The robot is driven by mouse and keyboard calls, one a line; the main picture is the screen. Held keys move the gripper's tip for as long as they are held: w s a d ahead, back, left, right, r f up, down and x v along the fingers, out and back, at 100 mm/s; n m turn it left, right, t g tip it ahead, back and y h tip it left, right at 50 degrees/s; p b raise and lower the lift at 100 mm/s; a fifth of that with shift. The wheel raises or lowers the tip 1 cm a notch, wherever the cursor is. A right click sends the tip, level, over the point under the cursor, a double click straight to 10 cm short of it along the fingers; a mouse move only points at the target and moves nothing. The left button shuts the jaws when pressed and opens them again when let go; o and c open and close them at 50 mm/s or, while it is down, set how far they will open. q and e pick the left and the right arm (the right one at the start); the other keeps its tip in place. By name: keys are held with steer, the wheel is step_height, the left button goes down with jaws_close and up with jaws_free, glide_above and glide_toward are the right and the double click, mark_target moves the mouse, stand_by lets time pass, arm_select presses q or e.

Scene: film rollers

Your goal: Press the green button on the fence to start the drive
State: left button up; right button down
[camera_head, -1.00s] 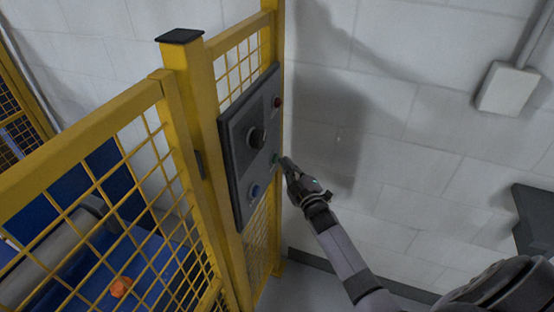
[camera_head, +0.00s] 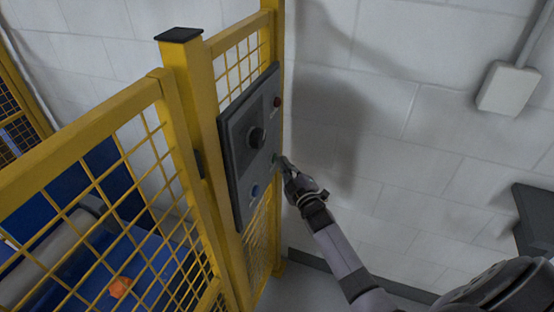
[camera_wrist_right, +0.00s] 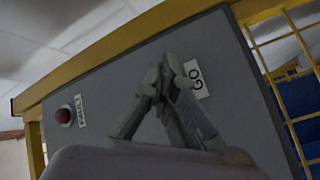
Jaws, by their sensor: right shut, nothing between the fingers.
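A grey control panel (camera_head: 246,148) is mounted on the yellow fence (camera_head: 188,110). The green button (camera_head: 275,158) shows as a small patch at the panel's right edge, beside my fingertips. My right gripper (camera_head: 284,162) is shut and empty, with its tips at or very near the button; I cannot tell whether they touch it. My left gripper is out of view.
A white wall (camera_head: 420,150) with a wall box (camera_head: 508,88) stands at the right. An orange object (camera_head: 120,287) lies behind the fence mesh.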

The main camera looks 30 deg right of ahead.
steer(key=shift+s+d+p, duration=0.35)
steer(key=shift+s+d, duration=0.15)
steer(key=shift+s, duration=0.15)
steer(key=shift+d, duration=0.1)
steer(key=s+d, duration=0.1)
steer(key=s, duration=0.1)
steer(key=s+d+p, duration=0.1)
steer(key=d, duration=0.1)
steer(key=shift+s, duration=0.4)
stand_by(0.7)
